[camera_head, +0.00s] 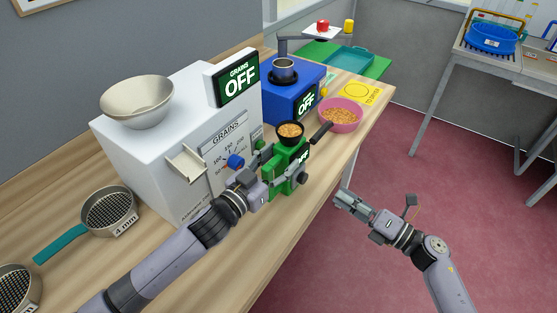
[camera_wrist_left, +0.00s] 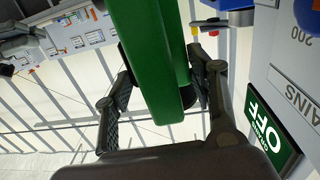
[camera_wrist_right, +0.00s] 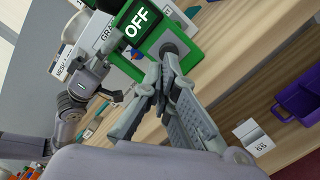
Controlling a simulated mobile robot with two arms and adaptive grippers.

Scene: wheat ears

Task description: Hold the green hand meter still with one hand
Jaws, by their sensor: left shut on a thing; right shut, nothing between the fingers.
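The green hand meter (camera_head: 285,160) stands on the wooden table near its front edge, with a dark cup of grain (camera_head: 290,131) on top and a dark crank handle (camera_head: 321,132). My left gripper (camera_head: 277,172) is shut on the meter's body. In the left wrist view the green body (camera_wrist_left: 150,50) sits between both fingers. My right gripper (camera_head: 345,200) is shut and empty, in the air right of the meter beyond the table edge. In the right wrist view its fingers (camera_wrist_right: 160,75) are together, and the meter's OFF screen (camera_wrist_right: 138,24) and dark round knob (camera_wrist_right: 168,50) show beyond.
A white grain counter (camera_head: 150,150) with a bowl (camera_head: 137,103) stands left of the meter. A blue machine (camera_head: 285,103) and a pink grain bowl (camera_head: 340,117) are behind it. Sieves (camera_head: 107,212) lie at the left. The red floor at the right is free.

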